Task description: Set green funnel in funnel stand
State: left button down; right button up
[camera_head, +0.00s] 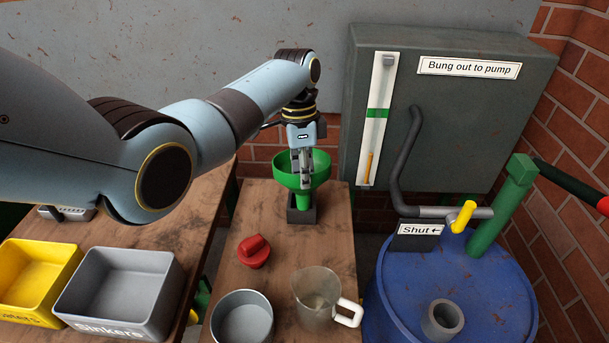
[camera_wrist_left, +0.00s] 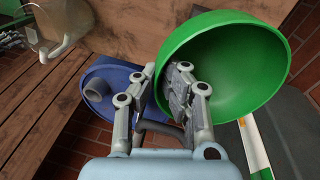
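The green funnel (camera_head: 319,164) is upright on the wooden table, its wide mouth up. Its narrow green spout (camera_head: 303,199) goes down into a dark, square funnel stand (camera_head: 301,214). My left gripper (camera_head: 306,184) points down at the funnel's mouth. In the left wrist view the funnel (camera_wrist_left: 235,70) fills the upper right. The stand is hidden in the wrist view.
A red stopper (camera_head: 254,251), a grey round dish (camera_head: 242,319) and a clear jug (camera_head: 315,298) stand nearer on the table. Grey (camera_head: 168,297) and yellow (camera_head: 70,262) bins are at left. A blue barrel (camera_head: 388,322) with pipes stands right, below a grey cabinet (camera_head: 455,140).

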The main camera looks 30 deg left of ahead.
pick_arm(q)
jog(key=shift+w+a+r, duration=0.15)
dwell(0.4)
jog(key=shift+w+a+r+b, duration=0.45)
jog(key=shift+w+a, duration=0.1)
jog(key=shift+w, duration=0.15)
jog(key=shift+f, duration=0.15)
jog(key=shift+w+a+f+b, duration=0.15)
jog(key=shift+w+f+b, duration=0.05)
jog(key=shift+f+b, duration=0.35)
jog(key=shift+w+a+f+b, duration=0.1)
jog(key=shift+w+f+b, duration=0.05)
jog(key=shift+f+b, duration=0.35)
jog(key=shift+r, duration=0.1)
jog(key=shift+w+a+f+b, duration=0.15)
jog(key=shift+f+b, duration=0.7)
jog(key=shift+f, duration=0.1)
